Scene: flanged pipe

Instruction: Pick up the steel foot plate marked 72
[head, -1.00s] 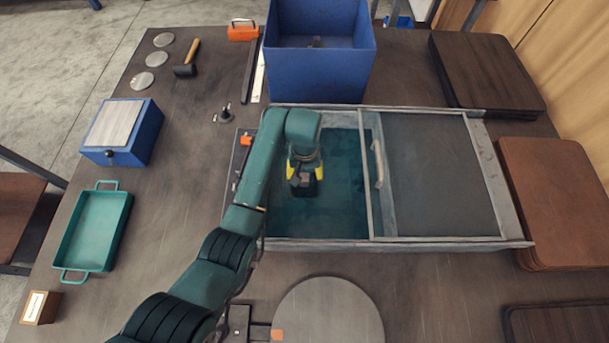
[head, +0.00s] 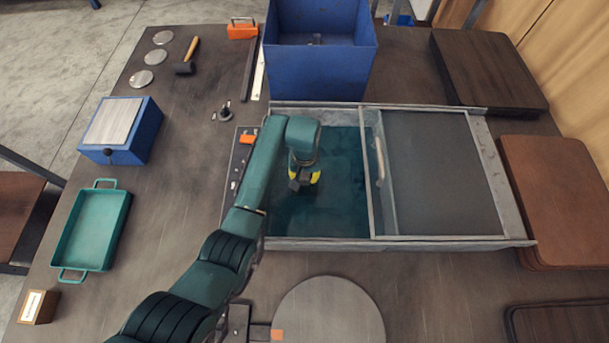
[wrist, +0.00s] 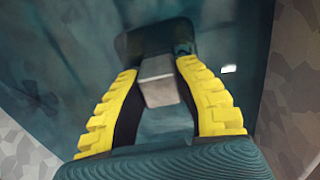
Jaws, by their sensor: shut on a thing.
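My gripper (wrist: 160,72) has its two yellow ribbed fingers closed around a small grey steel block (wrist: 160,82). A dark rounded slab (wrist: 152,38) shows just beyond the block; I cannot tell whether the two are one piece. No number 72 is readable on either. In the head view my gripper (head: 304,183) is over the open left part of a metal-framed teal tank (head: 345,206). What it holds is mostly hidden there, and its height above the tank floor is unclear.
A glass-like sliding cover (head: 440,180) with a handle closes the tank's right part. A tall blue bin (head: 318,75) stands behind it. A teal tray (head: 92,230) and a blue box (head: 125,140) stand left. A round plate (head: 330,315) lies in front.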

